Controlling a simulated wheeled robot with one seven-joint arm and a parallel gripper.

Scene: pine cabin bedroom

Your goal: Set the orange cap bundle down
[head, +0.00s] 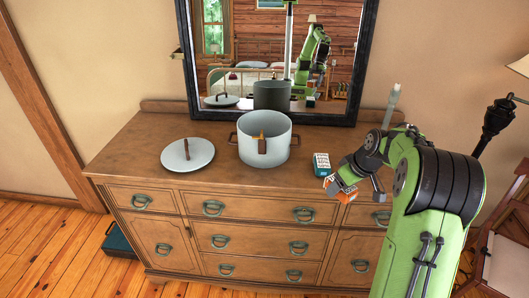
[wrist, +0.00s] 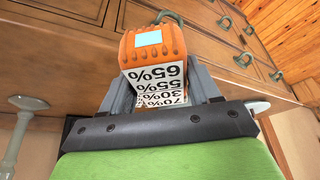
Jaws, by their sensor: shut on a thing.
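The orange cap bundle (head: 341,190) is held at the right front part of the dresser top, where it overlaps the front edge in the head view. In the wrist view, the bundle (wrist: 152,45) shows an orange ribbed end with a pale blue patch and white sides printed with black percentages. My gripper (head: 352,181) is shut on it, with one grey finger on each side in the wrist view (wrist: 160,85). I cannot tell whether the bundle touches the wood or hangs just above it.
The wooden dresser (head: 230,183) carries a white pot (head: 263,150), a white lid (head: 188,157) and a teal block with a white patterned face (head: 321,163), close left of the bundle. A black-framed mirror (head: 187,60) stands behind. Bare wood lies between lid and pot.

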